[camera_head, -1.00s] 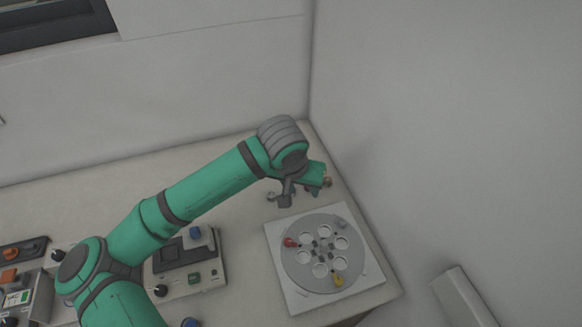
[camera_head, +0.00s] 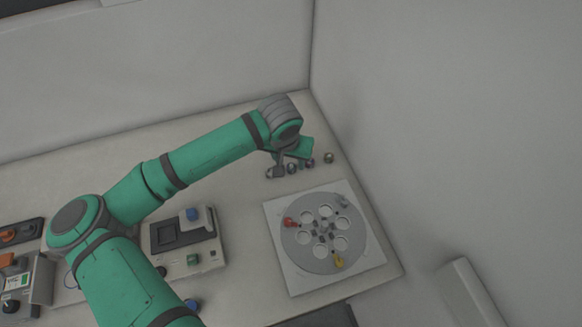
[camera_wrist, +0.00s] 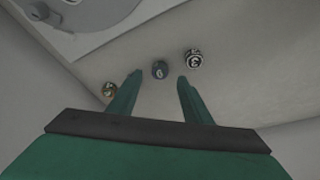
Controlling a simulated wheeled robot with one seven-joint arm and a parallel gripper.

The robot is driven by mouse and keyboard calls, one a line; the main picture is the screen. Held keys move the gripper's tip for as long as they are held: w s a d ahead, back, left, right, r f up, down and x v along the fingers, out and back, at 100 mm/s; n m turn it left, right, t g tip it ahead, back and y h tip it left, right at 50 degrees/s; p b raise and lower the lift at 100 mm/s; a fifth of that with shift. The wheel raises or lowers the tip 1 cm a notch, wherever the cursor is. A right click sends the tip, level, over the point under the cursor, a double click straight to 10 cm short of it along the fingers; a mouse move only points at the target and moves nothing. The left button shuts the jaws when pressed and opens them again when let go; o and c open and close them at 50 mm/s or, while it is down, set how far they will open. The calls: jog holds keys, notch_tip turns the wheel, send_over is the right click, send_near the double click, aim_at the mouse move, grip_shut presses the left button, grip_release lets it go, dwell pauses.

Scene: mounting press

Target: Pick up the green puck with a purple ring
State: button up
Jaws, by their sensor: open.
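Several small round pucks lie on the bench by the wall. In the wrist view, a dark puck (camera_wrist: 160,69) with a light mark lies just beyond and between the fingertips of my gripper (camera_wrist: 158,78). A dark, white-marked puck (camera_wrist: 193,58) lies to its right, and a brownish puck (camera_wrist: 109,89) to its left, near the left finger. In the head view, one puck (camera_head: 310,163) looks bluish-purple, beside a greyish one (camera_head: 328,157). I cannot tell for sure which is green with a purple ring. My gripper is open and empty, above the row.
A white plate with a round grey disc (camera_head: 298,262) with holes and red, yellow and grey clamps stands in front of the pucks. A control box (camera_head: 180,262) with buttons is to the left. The wall rises close behind and at right.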

aim_at(291, 167)
jog(key=shift+x, duration=1.75)
jog(key=c, duration=1.1)
jog(key=shift+c, duration=0.2)
jog(key=shift+r, duration=0.1)
jog(key=shift+r, duration=0.55)
jog(key=s+d+r, duration=0.2)
jog(key=s+r, duration=0.9)
jog(key=s, duration=0.2)
jog(key=shift+s+d+r, duration=0.2)
jog(key=shift+s+r, duration=0.2)
